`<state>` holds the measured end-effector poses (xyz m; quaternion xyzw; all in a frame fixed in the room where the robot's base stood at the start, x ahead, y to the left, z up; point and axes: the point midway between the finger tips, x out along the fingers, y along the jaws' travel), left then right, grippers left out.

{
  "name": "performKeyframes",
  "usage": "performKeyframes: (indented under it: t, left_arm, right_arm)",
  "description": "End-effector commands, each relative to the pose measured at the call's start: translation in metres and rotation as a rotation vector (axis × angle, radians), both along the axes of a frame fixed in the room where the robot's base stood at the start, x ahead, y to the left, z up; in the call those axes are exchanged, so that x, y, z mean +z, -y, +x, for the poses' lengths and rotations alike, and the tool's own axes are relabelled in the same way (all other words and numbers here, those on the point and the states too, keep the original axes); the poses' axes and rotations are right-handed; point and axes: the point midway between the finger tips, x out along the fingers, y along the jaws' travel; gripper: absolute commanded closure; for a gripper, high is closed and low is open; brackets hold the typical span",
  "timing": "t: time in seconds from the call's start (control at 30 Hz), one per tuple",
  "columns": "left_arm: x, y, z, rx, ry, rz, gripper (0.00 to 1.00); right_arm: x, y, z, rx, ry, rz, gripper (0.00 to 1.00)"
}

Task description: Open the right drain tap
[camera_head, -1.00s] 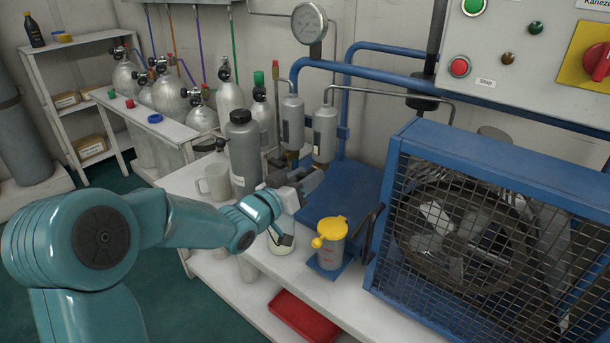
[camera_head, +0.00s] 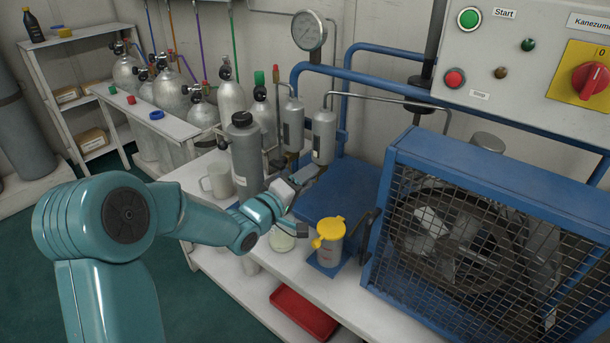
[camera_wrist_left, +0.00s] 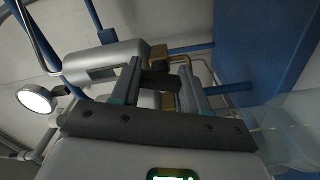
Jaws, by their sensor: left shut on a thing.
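Two grey filter cylinders stand on the bench pipework: the left one (camera_head: 292,124) and the right one (camera_head: 324,138). My left gripper (camera_head: 314,172) is just below the right cylinder, where the right drain tap would sit; the gripper hides the tap in the head view. In the left wrist view, the fingers (camera_wrist_left: 160,85) are closed on a small dark piece, which appears to be the right drain tap (camera_wrist_left: 160,78). A brass fitting (camera_wrist_left: 158,54) lies just beyond it. The tap's exact angle is hard to tell. My right gripper is not in view.
A grey bottle (camera_head: 245,155) and a mug (camera_head: 217,181) stand left of the gripper. A yellow-lidded container (camera_head: 330,240) is in front, near the blue fan cage (camera_head: 398,150). A gauge (camera_head: 308,31) and blue pipes rise behind. A red tray (camera_head: 303,314) sits below.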

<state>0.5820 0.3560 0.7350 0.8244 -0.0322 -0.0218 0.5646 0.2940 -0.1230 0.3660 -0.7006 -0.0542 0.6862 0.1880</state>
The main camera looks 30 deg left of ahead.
Motion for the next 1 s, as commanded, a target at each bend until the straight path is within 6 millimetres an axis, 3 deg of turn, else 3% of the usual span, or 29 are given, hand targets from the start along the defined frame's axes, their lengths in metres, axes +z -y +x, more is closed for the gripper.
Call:
performKeyframes:
  t: [0.4, 0.97, 1.0]
  left_arm:
    - [-0.0010, 0.0008, -0.0004, -0.002, -0.018, -0.187, 0.86]
    - [-0.0017, 0.0010, -0.0004, -0.002, -0.021, -0.213, 0.86]
    - [-0.0017, 0.0009, -0.0004, -0.002, -0.021, -0.213, 0.46]
  right_arm:
    - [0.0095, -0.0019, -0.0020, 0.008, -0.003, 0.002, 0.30]
    - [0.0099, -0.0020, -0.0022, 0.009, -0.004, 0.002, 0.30]
    - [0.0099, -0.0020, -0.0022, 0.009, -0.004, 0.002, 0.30]
